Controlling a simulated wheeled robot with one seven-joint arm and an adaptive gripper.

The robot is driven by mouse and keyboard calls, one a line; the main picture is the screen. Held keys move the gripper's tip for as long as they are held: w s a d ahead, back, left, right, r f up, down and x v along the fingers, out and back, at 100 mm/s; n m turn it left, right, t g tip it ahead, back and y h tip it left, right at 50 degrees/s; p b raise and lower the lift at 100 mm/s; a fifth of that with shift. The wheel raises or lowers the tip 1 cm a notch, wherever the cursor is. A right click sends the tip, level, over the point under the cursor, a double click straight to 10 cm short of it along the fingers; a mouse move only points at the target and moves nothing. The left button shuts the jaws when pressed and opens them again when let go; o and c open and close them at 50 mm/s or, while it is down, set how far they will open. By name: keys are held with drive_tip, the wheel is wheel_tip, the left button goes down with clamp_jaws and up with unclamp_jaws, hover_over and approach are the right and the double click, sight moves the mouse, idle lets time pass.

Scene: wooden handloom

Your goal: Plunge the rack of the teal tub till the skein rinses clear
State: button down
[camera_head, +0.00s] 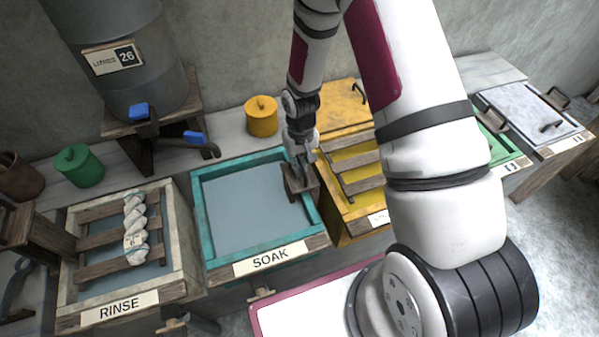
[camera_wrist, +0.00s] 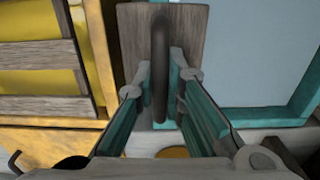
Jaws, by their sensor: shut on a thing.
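The teal tub (camera_head: 201,205), labelled SOAK, holds flat grey-blue liquid. No rack slats show above its surface. A small wooden block (camera_head: 302,186) sits at the tub's right rim. In the wrist view the block (camera_wrist: 187,25) carries a dark upright handle (camera_wrist: 160,35). My gripper (camera_head: 299,166) is over the block, and its fingers (camera_wrist: 161,80) are shut on the handle. A white twisted skein (camera_head: 135,222) with a band lies across the wooden rack (camera_head: 100,238) of the tub labelled RINSE, left of the teal tub.
A yellow tub (camera_head: 350,215) with a slatted rack stands right of the teal one. A grey tank (camera_head: 130,80) with blue-handled taps (camera_head: 195,137) stands behind. Green (camera_head: 78,165) and yellow (camera_head: 261,116) pots sit on the back ledge. My arm hides part of the right side.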

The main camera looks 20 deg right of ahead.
drive_tip(key=shift+d+f+b, duration=0.1)
drive_tip(key=shift+f+b, duration=0.55)
drive_tip(key=shift+f, duration=1.4)
drive_tip(key=shift+s, duration=0.1)
wheel_tip(320, 180, up, 15)
drive_tip(key=p, duration=0.5)
drive_tip(key=shift+r, duration=0.2)
drive_tip(key=shift+c, duration=2)
unclamp_jaws()
